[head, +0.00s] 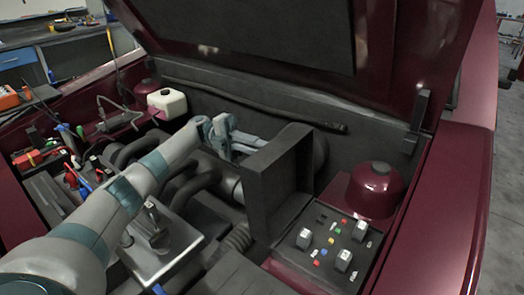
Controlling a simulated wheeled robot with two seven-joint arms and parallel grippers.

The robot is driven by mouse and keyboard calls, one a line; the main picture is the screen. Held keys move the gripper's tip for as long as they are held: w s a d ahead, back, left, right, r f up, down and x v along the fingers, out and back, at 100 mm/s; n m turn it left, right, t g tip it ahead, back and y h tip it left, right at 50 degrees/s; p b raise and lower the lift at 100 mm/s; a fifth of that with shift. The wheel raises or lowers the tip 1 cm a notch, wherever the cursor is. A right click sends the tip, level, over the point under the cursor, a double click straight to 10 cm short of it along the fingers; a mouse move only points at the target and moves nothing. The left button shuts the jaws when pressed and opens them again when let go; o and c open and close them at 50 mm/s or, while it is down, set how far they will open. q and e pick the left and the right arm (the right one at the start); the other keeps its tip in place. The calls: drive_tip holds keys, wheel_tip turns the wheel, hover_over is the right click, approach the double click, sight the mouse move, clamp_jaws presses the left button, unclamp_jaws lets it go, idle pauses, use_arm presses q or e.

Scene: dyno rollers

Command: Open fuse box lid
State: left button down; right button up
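The fuse box (331,243) is in the right part of the engine bay in the head view. Its dark lid (268,196) stands up, roughly upright, along the box's left side. The inside shows, with several pale relays and small coloured fuses. My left gripper (257,143) is just behind and left of the lid's top edge. Its fingertips are small and partly overlapped there, so I cannot tell whether they are open, or whether they touch the lid. My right gripper is not in view.
The raised maroon hood (395,60) is above the bay. A maroon dome (376,190) sits just behind the fuse box. A white reservoir (167,104) and loose tools are at the left. A dark hose (190,183) and a metal plate (165,257) lie below my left arm.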

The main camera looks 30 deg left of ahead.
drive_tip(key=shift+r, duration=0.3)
use_arm(q)
drive_tip(key=c, duration=1.8)
unclamp_jaws()
drive_tip(key=shift+c, duration=0.2)
